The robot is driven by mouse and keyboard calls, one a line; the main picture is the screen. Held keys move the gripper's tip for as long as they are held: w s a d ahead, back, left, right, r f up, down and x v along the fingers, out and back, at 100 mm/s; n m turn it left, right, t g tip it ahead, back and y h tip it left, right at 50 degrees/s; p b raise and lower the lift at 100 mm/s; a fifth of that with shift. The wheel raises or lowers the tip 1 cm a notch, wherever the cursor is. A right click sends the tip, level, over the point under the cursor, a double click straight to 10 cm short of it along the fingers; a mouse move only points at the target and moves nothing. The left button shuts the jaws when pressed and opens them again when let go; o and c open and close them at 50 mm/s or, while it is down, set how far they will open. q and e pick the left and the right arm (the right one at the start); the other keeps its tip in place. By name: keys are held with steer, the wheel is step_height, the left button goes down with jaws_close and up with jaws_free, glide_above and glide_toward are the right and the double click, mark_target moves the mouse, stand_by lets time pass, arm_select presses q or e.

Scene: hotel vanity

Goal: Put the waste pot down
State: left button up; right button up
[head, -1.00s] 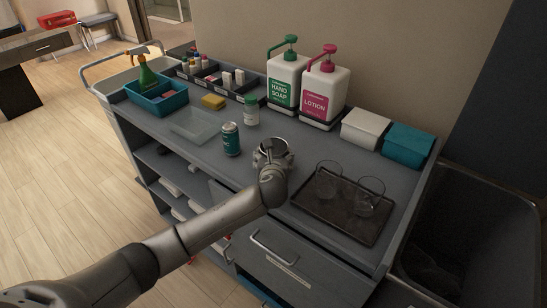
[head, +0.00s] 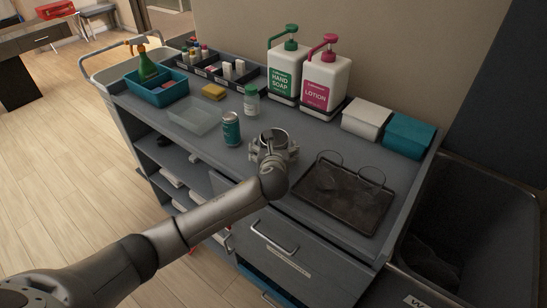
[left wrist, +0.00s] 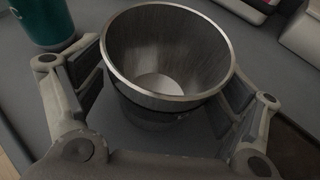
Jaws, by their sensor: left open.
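The waste pot is a round, empty steel pot (head: 273,136) standing upright on the grey cart top (head: 205,142). It also fills the middle of the left wrist view (left wrist: 168,50), where its inside is bare. My left gripper (head: 273,150) is open, with one finger on each side of the pot. In the left wrist view the fingers (left wrist: 165,95) stand beside its wall, with a small gap visible on the left. The pot's lower part is mostly hidden by the gripper in the head view. My right gripper is not in view.
A teal can (head: 231,129) stands close left of the pot. A dark tray (head: 340,213) with two glasses is to its right.

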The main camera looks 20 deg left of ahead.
arm_select(q)
steer(key=v, duration=1.1)
steer(key=shift+s+b, duration=0.15)
steer(key=shift+b, duration=0.2)
